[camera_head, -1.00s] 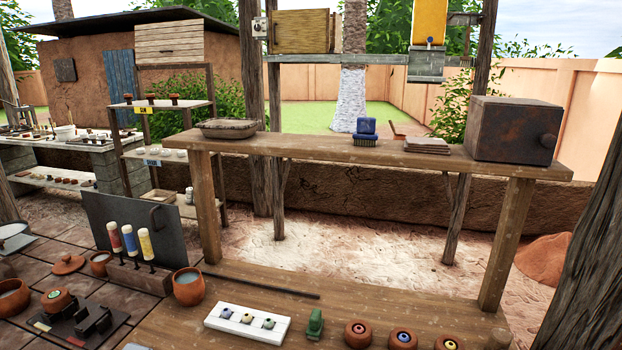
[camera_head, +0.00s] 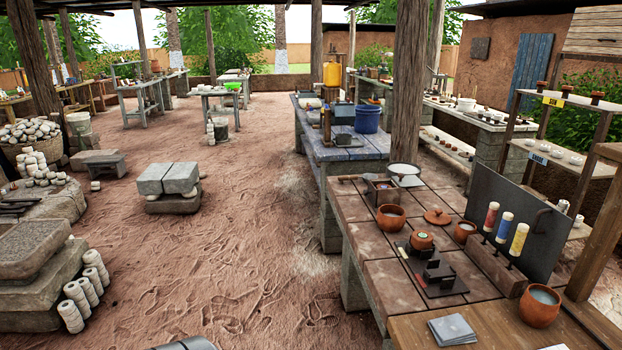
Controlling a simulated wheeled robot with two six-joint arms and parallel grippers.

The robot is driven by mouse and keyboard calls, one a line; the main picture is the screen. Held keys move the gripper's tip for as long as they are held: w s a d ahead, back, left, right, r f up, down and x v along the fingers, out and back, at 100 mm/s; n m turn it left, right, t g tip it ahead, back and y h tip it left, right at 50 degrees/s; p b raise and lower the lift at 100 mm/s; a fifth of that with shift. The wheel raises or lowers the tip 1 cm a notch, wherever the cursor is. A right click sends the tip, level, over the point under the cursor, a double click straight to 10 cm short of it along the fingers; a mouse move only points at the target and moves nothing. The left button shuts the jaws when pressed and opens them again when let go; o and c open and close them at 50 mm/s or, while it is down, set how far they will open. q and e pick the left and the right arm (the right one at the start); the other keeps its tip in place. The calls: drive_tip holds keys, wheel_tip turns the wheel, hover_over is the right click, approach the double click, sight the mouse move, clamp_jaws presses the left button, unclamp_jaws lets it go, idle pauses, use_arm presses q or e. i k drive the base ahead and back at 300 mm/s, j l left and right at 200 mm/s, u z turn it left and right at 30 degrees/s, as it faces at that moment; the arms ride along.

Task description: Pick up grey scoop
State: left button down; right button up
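I cannot pick out a grey scoop with certainty. On the tiled table (camera_head: 392,288) at the right, a thin long-handled item (camera_head: 348,178) lies near the far left corner, too small to identify. Next to it are a small dark box (camera_head: 382,192) and a round pan with pale contents (camera_head: 404,171). Neither of my grippers is in view.
A blue bucket (camera_head: 367,119) stands on the bench beyond. Stone blocks (camera_head: 167,182) stand left; the dirt floor (camera_head: 235,245) between is open.

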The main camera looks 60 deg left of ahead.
sight(367, 176)
drive_tip(key=u, duration=1.5)
